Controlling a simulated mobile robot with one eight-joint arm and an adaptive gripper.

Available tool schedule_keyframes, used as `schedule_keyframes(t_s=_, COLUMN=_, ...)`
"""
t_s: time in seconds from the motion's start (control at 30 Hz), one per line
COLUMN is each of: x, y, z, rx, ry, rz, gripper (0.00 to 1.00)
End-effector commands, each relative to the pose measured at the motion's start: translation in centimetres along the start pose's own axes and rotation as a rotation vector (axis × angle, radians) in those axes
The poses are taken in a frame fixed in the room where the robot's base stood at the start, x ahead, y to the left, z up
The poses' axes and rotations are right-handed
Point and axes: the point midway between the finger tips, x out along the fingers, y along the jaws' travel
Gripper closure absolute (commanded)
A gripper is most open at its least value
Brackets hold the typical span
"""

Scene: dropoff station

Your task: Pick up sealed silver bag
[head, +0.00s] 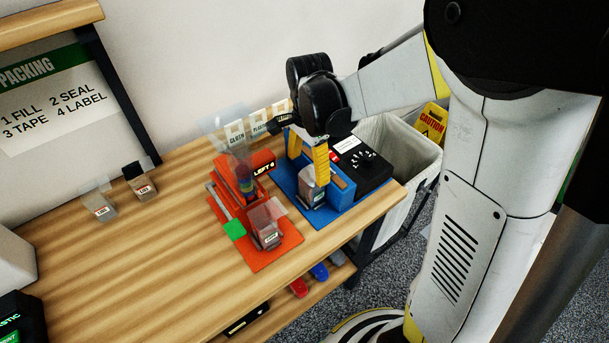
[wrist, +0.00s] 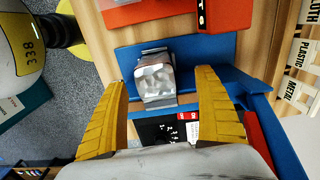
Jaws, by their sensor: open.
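The silver bag (wrist: 156,80) sits on a blue base (wrist: 192,62), between and beyond my fingertips in the wrist view. In the head view the silver bag (head: 309,190) stands on the blue base (head: 332,211) of the sealing station, right beside the yellow finger. My gripper (wrist: 166,90) is open, with one yellow finger on each side of the bag and a gap to both. In the head view my gripper (head: 320,160) reaches down over the station, and its finger hides part of the bag's surroundings. I cannot tell whether the bag's top is sealed.
A red station (head: 285,245) with a clear bag stands just left of the blue one. A black box (head: 362,165) sits at the table's right edge, with a bin (head: 400,145) beyond. Two small bags (head: 138,180) stand at the back left. The table's left front is clear.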

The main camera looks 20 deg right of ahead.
Motion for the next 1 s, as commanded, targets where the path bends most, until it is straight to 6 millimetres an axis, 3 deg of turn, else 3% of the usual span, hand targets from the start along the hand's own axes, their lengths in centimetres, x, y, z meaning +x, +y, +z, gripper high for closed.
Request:
schedule_keyframes(t_s=0.1, x=2.4, y=0.0, z=-0.1, rx=-0.001, ry=0.000, rz=-0.001, gripper=0.19)
schedule_keyframes(t_s=0.37, x=4.3, y=0.2, z=-0.2, rx=-0.003, ry=0.001, rz=-0.002, gripper=0.19)
schedule_keyframes(t_s=0.67, x=8.6, y=0.7, z=-0.8, rx=-0.003, ry=0.001, rz=-0.003, gripper=0.19)
schedule_keyframes(t_s=0.9, x=8.9, y=0.8, z=-0.8, rx=-0.003, ry=0.001, rz=-0.003, gripper=0.19)
schedule_keyframes(t_s=0.93, x=8.9, y=0.8, z=-0.8, rx=-0.003, ry=0.001, rz=-0.003, gripper=0.21)
schedule_keyframes(t_s=1.0, x=8.8, y=0.8, z=-0.8, rx=-0.003, ry=0.001, rz=-0.003, gripper=0.43)
